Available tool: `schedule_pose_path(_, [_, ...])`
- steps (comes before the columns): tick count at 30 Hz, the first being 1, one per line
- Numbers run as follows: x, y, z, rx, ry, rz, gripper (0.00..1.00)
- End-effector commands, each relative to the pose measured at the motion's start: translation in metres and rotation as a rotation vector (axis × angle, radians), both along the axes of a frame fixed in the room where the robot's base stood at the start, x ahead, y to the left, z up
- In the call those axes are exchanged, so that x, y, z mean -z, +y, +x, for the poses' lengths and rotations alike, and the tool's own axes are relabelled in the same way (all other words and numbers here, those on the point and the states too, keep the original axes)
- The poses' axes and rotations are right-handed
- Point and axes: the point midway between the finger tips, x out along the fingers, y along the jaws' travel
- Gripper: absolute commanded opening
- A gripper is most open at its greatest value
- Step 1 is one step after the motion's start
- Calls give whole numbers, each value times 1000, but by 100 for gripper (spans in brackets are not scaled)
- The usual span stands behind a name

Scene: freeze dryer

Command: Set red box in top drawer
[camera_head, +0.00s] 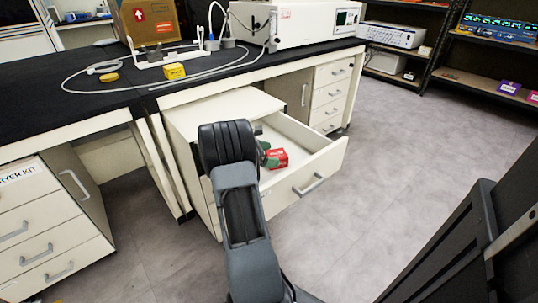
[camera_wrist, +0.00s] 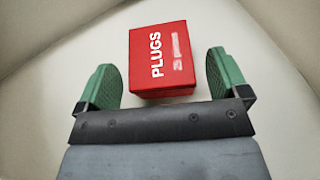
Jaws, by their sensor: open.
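The red box (camera_wrist: 160,60), marked "PLUGS", lies on the white floor of the open top drawer. It also shows in the head view (camera_head: 278,158), partly hidden by my arm. The top drawer (camera_head: 322,173) is pulled well out of the cabinet under the bench. My gripper (camera_wrist: 160,85) is open, with one green finger on each side of the box and a gap between each finger and the box. In the head view my gripper is inside the drawer, mostly hidden behind my arm.
The drawer walls stand close around my gripper. A yellow box (camera_head: 174,71), a yellow round item (camera_head: 108,77) and a white cable lie on the black bench top (camera_head: 50,100). Another drawer cabinet (camera_head: 45,225) stands at left. The grey floor (camera_head: 400,150) to the right is clear.

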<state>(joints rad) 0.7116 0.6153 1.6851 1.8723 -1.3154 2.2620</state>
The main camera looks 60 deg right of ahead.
Motion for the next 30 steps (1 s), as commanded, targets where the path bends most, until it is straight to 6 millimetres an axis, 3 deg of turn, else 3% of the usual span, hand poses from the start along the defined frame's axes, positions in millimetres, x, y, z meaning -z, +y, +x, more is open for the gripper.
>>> schedule_pose_path(4, [-7, 0, 0, 0, 0, 0, 93])
schedule_pose_path(19, [-31, 47, 42, -2, -1, -1, 93])
schedule_pose_path(30, [-32, 53, 45, 0, 0, 0, 93])
